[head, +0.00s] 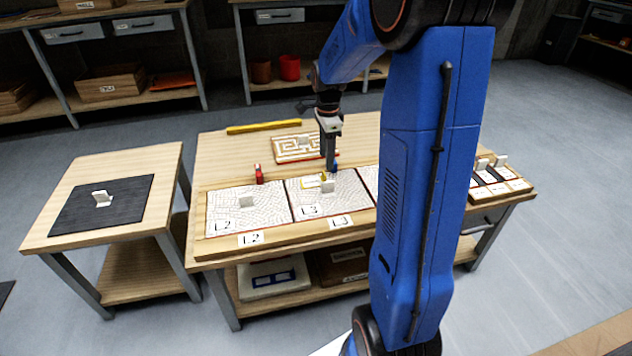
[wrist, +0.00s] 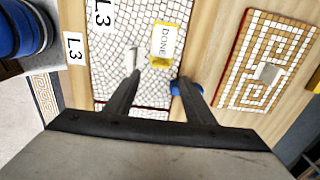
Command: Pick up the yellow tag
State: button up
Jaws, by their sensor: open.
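The yellow tag (wrist: 168,40) is a small yellow-edged card reading "DONE", lying on the middle mosaic panel (wrist: 113,70) labelled L3. In the head view the tag (head: 311,182) shows near the panel's back edge. My gripper (wrist: 156,82) is open, with nothing between its fingers. In the wrist view the tag lies just beyond the fingertips. In the head view my gripper (head: 330,168) points down over the back part of the panel, close to the tag. Whether a finger touches anything, I cannot tell.
A white upright piece (wrist: 131,57) stands by one fingertip and a blue object (wrist: 185,87) by the other. A patterned panel (wrist: 265,62) lies behind. A red object (head: 259,174) stands to the left. A side table (head: 150,165) holds a black mat (head: 75,218).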

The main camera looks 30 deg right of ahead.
aim_at(324, 173)
jog(key=shift+a+f, duration=0.15)
jog(key=shift+f, duration=1.6)
jog(key=shift+a+f, duration=0.1)
jog(key=shift+f, duration=1.65)
jog(key=shift+w, duration=0.1)
jog(key=shift+c, duration=0.7)
jog(key=c, duration=1)
